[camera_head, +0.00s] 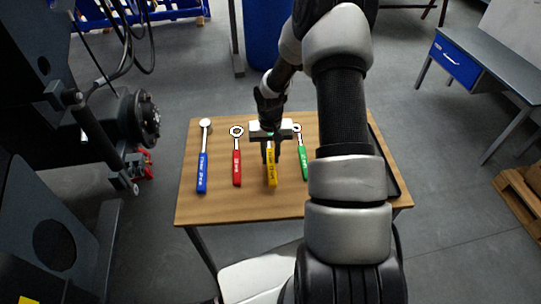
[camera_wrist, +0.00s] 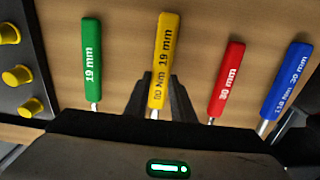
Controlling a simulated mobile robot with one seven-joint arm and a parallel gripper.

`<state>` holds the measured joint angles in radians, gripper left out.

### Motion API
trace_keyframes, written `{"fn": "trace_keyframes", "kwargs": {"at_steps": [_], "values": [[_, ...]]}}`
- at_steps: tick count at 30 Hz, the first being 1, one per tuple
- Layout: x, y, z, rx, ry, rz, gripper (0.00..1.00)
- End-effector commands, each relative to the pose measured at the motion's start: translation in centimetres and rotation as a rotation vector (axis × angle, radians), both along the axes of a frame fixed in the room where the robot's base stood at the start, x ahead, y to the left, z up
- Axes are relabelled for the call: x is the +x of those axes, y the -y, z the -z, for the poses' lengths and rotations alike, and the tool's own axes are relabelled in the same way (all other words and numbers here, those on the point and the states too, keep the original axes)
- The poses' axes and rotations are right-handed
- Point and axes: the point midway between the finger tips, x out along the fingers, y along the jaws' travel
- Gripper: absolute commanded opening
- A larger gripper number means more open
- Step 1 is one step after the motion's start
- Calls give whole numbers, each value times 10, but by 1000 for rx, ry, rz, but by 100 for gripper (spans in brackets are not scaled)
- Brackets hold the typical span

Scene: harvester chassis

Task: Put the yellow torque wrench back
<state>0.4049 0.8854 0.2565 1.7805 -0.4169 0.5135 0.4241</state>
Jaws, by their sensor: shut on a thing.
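The yellow torque wrench (camera_head: 271,172) lies between the red and green wrenches, over the wooden table, its handle toward the table's front edge. In the wrist view the dark fingers (camera_wrist: 163,100) flank the lower end of the handle. The wrench's head is hidden by my gripper. I cannot tell whether the wrench touches the tabletop.
On the wooden table (camera_head: 222,207) lie a blue wrench (camera_head: 202,172), a red wrench (camera_head: 237,168) and a green wrench (camera_head: 303,163). A dark tray with yellow knobs (camera_wrist: 17,75) is beside the green one. Dark machinery (camera_head: 40,150) stands left. The table's front strip is clear.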

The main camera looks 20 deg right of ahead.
Motion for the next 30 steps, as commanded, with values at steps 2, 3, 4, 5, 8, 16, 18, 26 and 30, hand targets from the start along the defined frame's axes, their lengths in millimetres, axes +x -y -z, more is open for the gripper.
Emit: {"fn": "trace_keyframes", "kwargs": {"at_steps": [2, 3, 4, 5, 8, 16, 18, 26, 30], "values": [[1, 0, -1, -1, 2, 0, 29], [1, 0, -1, -1, 2, 0, 36], [1, 0, -1, -1, 2, 0, 41], [1, 0, -1, -1, 2, 0, 44], [0, 0, -1, 0, 1, 0, 44], [0, 0, -6, 0, 1, 1, 44], [1, 1, -15, -1, 4, 1, 44], [0, 0, -73, -2, 6, 1, 44], [0, 0, -108, -2, 6, 1, 44]]}}
